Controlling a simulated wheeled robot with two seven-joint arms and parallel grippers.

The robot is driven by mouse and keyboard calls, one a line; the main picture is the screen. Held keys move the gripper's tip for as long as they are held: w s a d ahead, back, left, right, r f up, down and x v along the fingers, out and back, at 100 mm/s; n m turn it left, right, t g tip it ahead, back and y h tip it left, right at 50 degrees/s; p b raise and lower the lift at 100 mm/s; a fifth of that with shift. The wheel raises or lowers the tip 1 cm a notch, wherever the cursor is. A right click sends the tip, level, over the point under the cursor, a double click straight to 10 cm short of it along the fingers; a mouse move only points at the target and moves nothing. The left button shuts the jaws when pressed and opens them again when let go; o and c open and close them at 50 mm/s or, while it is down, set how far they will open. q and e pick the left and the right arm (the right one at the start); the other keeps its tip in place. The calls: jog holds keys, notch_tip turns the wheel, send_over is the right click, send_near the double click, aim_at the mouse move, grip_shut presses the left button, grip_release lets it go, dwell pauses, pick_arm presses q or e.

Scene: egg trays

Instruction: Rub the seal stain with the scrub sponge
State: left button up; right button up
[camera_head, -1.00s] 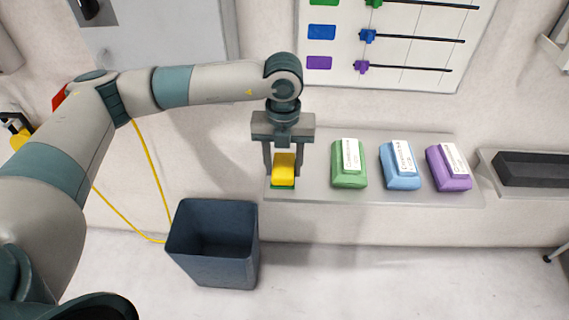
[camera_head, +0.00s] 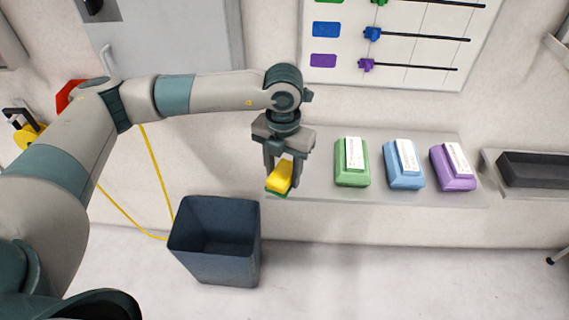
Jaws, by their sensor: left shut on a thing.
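The scrub sponge (camera_head: 280,177) is yellow with a green underside. My left gripper (camera_head: 281,174) is shut on it, fingers pointing down, at the left end of the grey shelf (camera_head: 320,191). The sponge is tilted and turned in the picture. I cannot tell whether its green side touches the shelf. No seal stain can be made out. My right gripper is not in view.
Green (camera_head: 352,164), blue (camera_head: 403,165) and purple (camera_head: 453,168) labelled blocks stand on the shelf right of the sponge. A dark bin (camera_head: 214,242) stands on the floor below left. A board with coloured sliders (camera_head: 400,62) hangs above. A black tray (camera_head: 533,170) is at the right.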

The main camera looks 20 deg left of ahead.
pick_arm(q)
jog(key=s+a+f+m+b, duration=0.1)
jog(key=s+f+m, duration=0.5)
jog(key=m, duration=1.1)
jog(key=s+a+f+m+b, duration=0.1)
jog(key=s+f+m, duration=0.4)
jog(key=m, duration=1.2)
notch_tip(320, 180, down, 2)
jog(key=shift+s+a+f+m+b, duration=0.15)
jog(key=shift+s+m+b, duration=0.15)
jog(key=shift+s+b, duration=0.15)
